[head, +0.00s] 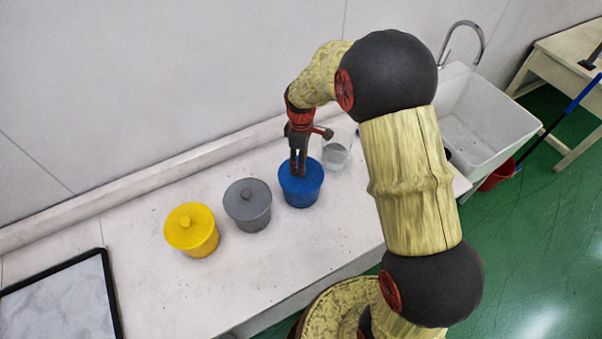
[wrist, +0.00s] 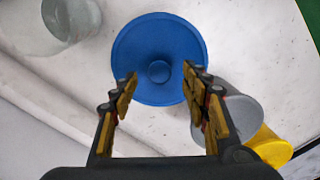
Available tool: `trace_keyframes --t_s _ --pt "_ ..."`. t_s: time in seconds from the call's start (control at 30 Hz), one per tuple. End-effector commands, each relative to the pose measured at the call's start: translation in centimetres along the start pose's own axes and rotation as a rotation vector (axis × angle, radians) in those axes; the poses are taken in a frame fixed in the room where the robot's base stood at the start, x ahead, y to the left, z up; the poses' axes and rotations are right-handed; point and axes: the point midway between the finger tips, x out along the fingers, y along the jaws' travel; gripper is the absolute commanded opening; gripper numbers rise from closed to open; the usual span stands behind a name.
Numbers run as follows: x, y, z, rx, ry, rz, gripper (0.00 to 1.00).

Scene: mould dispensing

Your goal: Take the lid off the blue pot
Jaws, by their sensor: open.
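The blue pot (head: 300,192) stands upright on the counter, at the right end of a row of pots. Its blue lid (wrist: 160,42) is on it and fills the upper middle of the wrist view. The round lid knob (wrist: 158,71) shows between my fingertips in that view. My gripper (head: 298,170) points down over the lid. In the wrist view my gripper (wrist: 160,82) is open, with one finger on each side of the knob and a gap on both sides. In the head view the fingers hide the knob.
A grey pot (head: 248,210) and a yellow pot (head: 193,238), both lidded, stand left of the blue pot. A clear glass (head: 336,156) stands close on its right. A dark-framed board (head: 62,305) lies at far left, and a white sink (head: 485,115) is at right.

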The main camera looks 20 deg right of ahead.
Motion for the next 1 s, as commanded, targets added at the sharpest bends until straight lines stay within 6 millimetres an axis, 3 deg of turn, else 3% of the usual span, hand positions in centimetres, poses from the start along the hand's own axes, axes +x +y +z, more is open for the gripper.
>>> trace_keyframes --t_s 0.17,0.4,1.0 --pt "2.2 0.0 0.0 0.0 0.0 0.0 0.46" --pt "2.4 0.1 0.0 0.001 0.001 0.001 0.46" --pt "2.4 0.1 -0.1 0.001 0.001 0.001 0.12"
